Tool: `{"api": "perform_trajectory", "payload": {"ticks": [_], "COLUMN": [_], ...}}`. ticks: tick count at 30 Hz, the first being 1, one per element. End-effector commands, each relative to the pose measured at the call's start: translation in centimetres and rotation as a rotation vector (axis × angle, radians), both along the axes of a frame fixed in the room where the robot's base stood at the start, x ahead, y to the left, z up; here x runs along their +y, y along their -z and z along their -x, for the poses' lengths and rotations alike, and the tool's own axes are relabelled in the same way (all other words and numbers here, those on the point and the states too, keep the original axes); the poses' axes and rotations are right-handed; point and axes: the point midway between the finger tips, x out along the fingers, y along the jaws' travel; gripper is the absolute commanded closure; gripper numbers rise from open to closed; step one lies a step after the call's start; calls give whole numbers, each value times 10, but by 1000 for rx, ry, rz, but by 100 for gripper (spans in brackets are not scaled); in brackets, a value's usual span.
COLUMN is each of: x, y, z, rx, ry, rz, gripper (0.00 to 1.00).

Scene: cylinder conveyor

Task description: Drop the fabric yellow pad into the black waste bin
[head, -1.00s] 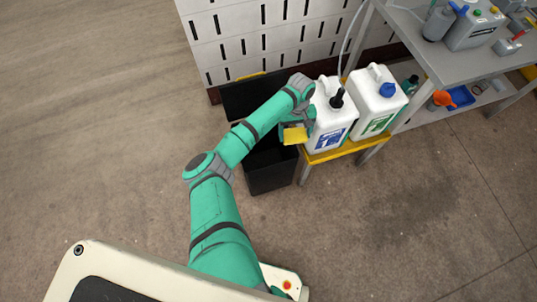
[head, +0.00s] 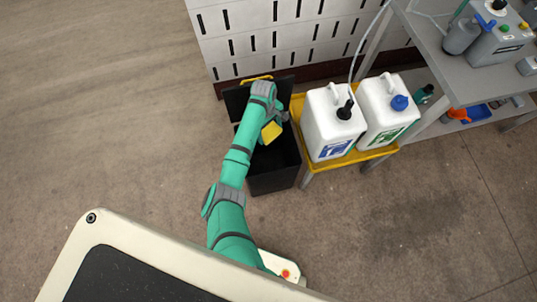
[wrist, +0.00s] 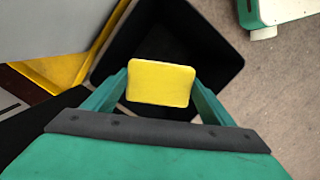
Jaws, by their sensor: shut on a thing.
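The yellow pad (head: 271,132) is held between the fingers of my gripper (head: 268,130), above the open black waste bin (head: 273,182). In the wrist view the pad (wrist: 161,82) sits between the two green fingers, and the dark inside of the bin (wrist: 205,45) lies behind and below it. The bin's lid (head: 238,100) stands open at the back, near the wall. My gripper hides part of the bin's opening. The bin's floor is too dark to make out.
Two white jugs (head: 333,122) (head: 388,112) stand on a yellow-topped stand (head: 345,160) just right of the bin. A grey bench (head: 440,70) with equipment is further right. A white slotted wall (head: 240,50) is behind. The floor to the left is clear.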

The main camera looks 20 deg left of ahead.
Motion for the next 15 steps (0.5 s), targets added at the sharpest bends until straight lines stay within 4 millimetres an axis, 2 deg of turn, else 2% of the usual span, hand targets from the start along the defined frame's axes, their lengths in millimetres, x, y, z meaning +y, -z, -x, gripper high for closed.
{"api": "perform_trajectory", "payload": {"ticks": [6,15], "x": [1,-2], "y": [19,27], "z": [0,-1], "rx": [0,-1], "ry": [-1,5], "rz": [-1,-1], "gripper": [47,47]}}
